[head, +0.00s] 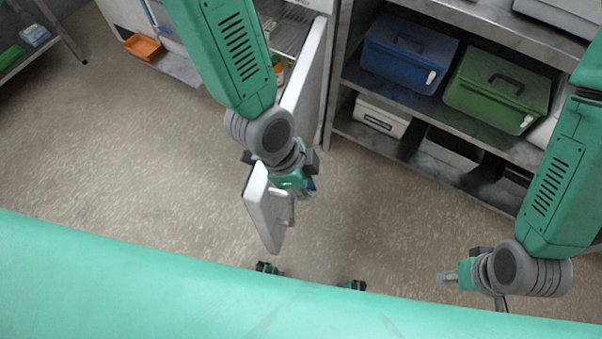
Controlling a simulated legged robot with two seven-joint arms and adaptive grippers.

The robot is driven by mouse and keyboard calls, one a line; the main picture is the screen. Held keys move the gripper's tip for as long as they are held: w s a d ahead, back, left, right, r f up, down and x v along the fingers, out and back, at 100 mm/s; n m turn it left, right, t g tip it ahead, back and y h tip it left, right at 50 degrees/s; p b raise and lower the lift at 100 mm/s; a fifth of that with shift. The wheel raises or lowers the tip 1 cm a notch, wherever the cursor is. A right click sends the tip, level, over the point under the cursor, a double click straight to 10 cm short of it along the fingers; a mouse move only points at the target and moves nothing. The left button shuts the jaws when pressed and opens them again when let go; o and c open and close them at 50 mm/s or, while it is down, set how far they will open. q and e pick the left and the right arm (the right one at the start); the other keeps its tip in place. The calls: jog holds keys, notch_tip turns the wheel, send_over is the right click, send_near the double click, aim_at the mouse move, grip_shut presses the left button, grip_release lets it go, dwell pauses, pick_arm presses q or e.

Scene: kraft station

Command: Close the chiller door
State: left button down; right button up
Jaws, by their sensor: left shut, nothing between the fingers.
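The white chiller door (265,212) stands open, swung out from the chiller (290,35) at the top of the head view. Its near end, with a grey handle (288,214), hangs over the open floor. My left gripper (303,190) is shut and empty, over the door's outer part beside the handle; I cannot tell whether it touches the door. My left arm hides the middle of the door. Chiller shelves and a few items show behind the door's far end. My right gripper (447,277) is at the lower right, well apart from the door; its fingers are too small to read.
A metal shelf unit (440,118) stands right of the chiller, holding a blue bin (405,55), a green bin (497,88) and a white box (382,116). An orange tray (143,46) is at upper left. The speckled floor (130,160) is clear left of the door.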

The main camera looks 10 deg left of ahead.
pick_arm(q)
jog(key=shift+s+a+f, duration=0.2)
jog(key=shift+a+f, duration=1.1)
jog(key=shift+a, duration=0.25)
